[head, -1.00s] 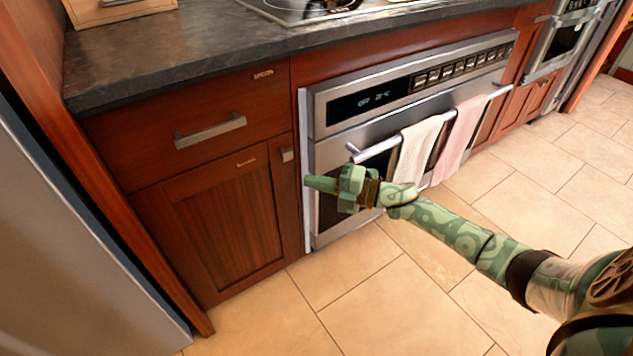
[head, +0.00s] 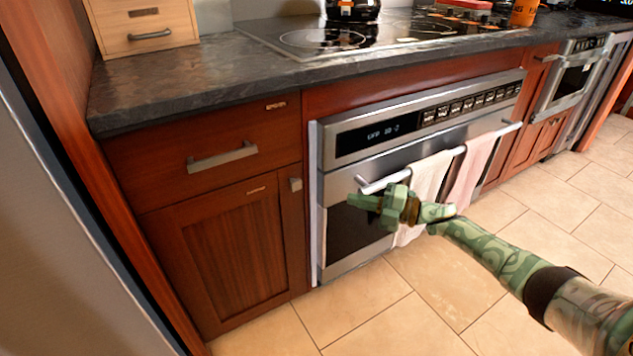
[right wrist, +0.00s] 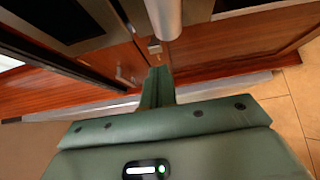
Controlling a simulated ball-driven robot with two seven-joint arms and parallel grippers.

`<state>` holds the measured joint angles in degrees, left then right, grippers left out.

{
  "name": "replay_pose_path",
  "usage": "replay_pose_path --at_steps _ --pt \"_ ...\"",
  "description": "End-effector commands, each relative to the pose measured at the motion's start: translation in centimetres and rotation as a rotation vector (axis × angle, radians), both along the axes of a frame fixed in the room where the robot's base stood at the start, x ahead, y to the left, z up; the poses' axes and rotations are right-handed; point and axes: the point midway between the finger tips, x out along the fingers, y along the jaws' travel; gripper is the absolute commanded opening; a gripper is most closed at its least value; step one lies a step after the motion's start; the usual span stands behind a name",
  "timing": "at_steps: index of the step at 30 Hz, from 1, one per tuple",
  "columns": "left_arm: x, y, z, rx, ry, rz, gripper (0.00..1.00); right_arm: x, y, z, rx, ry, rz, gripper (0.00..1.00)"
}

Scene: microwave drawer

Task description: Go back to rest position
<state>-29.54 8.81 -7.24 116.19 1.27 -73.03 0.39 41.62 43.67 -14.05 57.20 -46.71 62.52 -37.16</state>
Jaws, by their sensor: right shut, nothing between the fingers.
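My right gripper (head: 362,201) is shut and empty, held out in front of the oven (head: 352,160), pointing left. Its closed fingers also show in the right wrist view (right wrist: 157,88), with the oven's handle bar (right wrist: 163,15) just beyond them. In the head view the gripper overlaps the oven door below the left end of the handle bar (head: 375,186); I cannot tell whether it touches. My left gripper is not in view.
A wooden drawer (head: 215,150) and cabinet door (head: 225,245) are closed at left, beside a grey appliance (head: 60,220). Two towels (head: 430,180) hang on the oven bar. A dark counter (head: 170,85) with a cooktop (head: 320,38) runs above. Tiled floor (head: 430,300) is clear.

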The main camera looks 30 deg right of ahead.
Motion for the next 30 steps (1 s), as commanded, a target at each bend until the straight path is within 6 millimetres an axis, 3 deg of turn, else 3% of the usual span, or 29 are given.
replay_pose_path --at_steps 8,11,14,17,20,21,25,30 --pt "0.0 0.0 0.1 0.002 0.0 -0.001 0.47 -0.1 0.3 -0.6 0.004 0.011 -0.01 0.0" --pt "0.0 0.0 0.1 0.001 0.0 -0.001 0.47 -1.0 1.9 -3.6 0.022 0.067 -0.067 0.0" --pt "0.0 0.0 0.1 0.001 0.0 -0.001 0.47 -3.4 4.6 -9.1 0.063 0.188 -0.196 0.0" --pt "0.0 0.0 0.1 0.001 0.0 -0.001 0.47 -8.3 7.3 -15.3 0.12 0.374 -0.39 0.0" --pt "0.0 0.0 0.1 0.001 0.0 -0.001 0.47 -15.2 9.1 -20.5 0.165 0.595 -0.612 0.0" --pt "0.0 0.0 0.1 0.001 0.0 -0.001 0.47 -18.4 9.7 -22.2 0.176 0.687 -0.699 0.0" --pt "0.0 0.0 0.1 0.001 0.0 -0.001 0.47 -27.8 10.9 -25.1 0.177 0.938 -0.933 0.0" --pt "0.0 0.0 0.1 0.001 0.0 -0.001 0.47 -36.9 12.0 -25.8 0.145 1.166 -1.13 0.0"
